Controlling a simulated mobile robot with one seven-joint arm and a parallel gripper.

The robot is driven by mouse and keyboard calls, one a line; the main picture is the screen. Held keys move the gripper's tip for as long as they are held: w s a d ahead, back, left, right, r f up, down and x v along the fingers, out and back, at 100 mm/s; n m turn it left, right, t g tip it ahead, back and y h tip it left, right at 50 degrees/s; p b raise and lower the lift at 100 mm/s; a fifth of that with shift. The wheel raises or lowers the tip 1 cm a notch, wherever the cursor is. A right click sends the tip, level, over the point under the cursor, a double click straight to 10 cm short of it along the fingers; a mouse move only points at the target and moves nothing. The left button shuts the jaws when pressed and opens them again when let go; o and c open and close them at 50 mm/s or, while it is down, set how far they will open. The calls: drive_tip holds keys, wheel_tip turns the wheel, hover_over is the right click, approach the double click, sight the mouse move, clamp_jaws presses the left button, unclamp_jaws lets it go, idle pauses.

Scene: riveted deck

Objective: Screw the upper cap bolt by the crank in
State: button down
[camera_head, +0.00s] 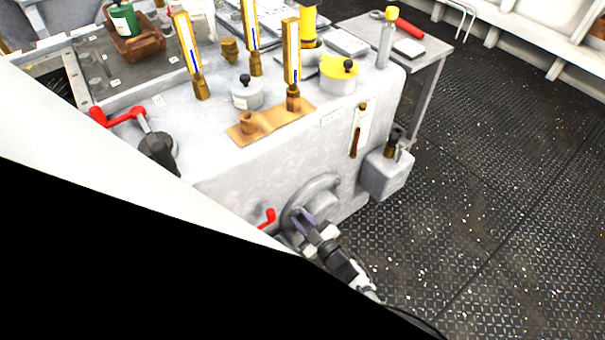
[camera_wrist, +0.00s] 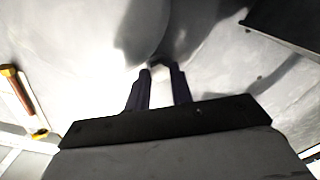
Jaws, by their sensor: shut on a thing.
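My gripper (camera_head: 304,217) is at the front face of the grey machine (camera_head: 265,178), against the round grey cap (camera_head: 318,185) beside the red-handled crank (camera_head: 268,216). Its two dark fingers are close together and shut on the upper cap bolt, which they mostly hide. In the wrist view the fingertips (camera_wrist: 160,70) point at the grey curved surface, with a narrow bright gap between the fingers. How deep the bolt sits cannot be seen.
A grey box (camera_head: 386,176) juts from the machine's right end. A brass-ended gauge (camera_head: 358,131) is on the front face and also shows in the wrist view (camera_wrist: 20,92). Brass-framed gauges (camera_head: 292,52) stand on top. Open deck floor (camera_head: 480,190) lies to the right.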

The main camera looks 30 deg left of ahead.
drive_tip(key=shift+m, duration=1.1)
drive_tip(key=c, duration=1.2)
unclamp_jaws()
drive_tip(key=shift+d, duration=0.1)
drive_tip(key=v, duration=1.3)
drive_tip(key=shift+s+d, duration=0.2)
drive_tip(key=shift+d, duration=0.15)
